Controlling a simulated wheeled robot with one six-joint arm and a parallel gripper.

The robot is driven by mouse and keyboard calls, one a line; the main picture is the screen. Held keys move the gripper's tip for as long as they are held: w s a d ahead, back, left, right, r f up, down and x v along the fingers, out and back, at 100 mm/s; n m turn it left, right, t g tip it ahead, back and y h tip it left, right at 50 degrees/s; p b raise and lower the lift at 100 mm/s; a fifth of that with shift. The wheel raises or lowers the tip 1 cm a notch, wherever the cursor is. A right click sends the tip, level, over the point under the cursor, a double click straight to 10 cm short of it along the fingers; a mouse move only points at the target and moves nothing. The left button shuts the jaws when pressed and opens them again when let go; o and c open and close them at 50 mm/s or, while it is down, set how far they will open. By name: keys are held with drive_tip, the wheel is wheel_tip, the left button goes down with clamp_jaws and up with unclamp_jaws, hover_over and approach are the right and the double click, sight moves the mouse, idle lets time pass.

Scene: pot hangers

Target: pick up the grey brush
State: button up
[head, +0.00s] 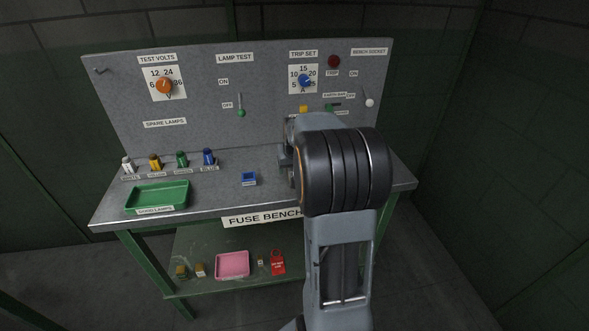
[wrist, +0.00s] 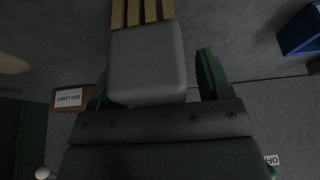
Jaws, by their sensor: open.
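The grey brush (wrist: 147,62) shows in the wrist view as a rounded grey block with tan strips at its top end. My gripper (wrist: 155,76) is open, with one dark green finger on each side of the brush. A clear gap shows between the brush and the right finger; the left finger appears close to it, and I cannot tell if they touch. The near end of the brush is at the gripper's dark body in the picture. In the head view my arm covers this part of the bench, and the brush is hidden.
The grey bench (head: 222,204) holds a green tray (head: 157,197), several coloured lamps and a small blue box (head: 249,178), left of my arm. An upright panel (head: 200,120) with knobs and switches stands behind. The lower shelf holds a pink tray (head: 232,265) and a red tag (head: 278,263).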

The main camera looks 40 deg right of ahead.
idle(0.3)
drive_tip(key=c, duration=1)
